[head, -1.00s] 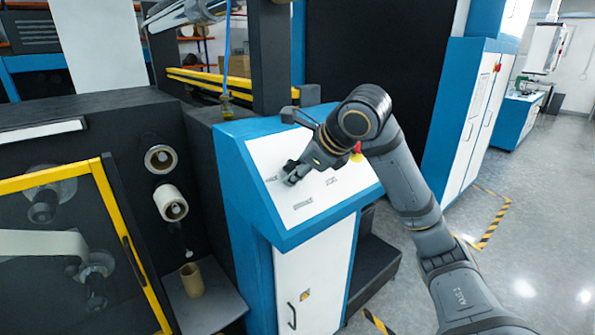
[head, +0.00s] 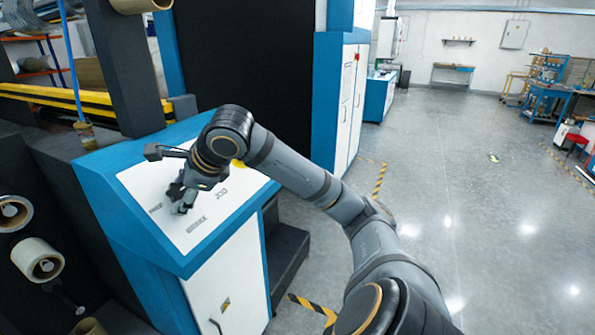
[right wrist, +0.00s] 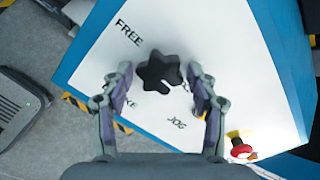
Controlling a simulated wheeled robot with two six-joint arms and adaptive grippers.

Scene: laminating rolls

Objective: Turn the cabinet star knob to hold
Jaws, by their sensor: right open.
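The black star knob (right wrist: 160,72) sits on the white sloped panel (right wrist: 235,60) of the blue cabinet in the right wrist view. The printed words FREE (right wrist: 129,33) and JOG (right wrist: 177,123) lie around it. Another word at the left is partly covered by a finger, and the right finger hides part of the panel. My right gripper (right wrist: 160,76) is open, with one finger on each side of the knob; contact is not visible. In the head view my right gripper (head: 182,195) is low over the panel (head: 145,180) and hides the knob. My left gripper is out of view.
A red button on a yellow base (right wrist: 241,149) is on the panel, right of the gripper. Rollers (head: 38,258) stand left of the cabinet. A white and blue cabinet (head: 340,100) stands behind. Open floor (head: 450,210) lies to the right.

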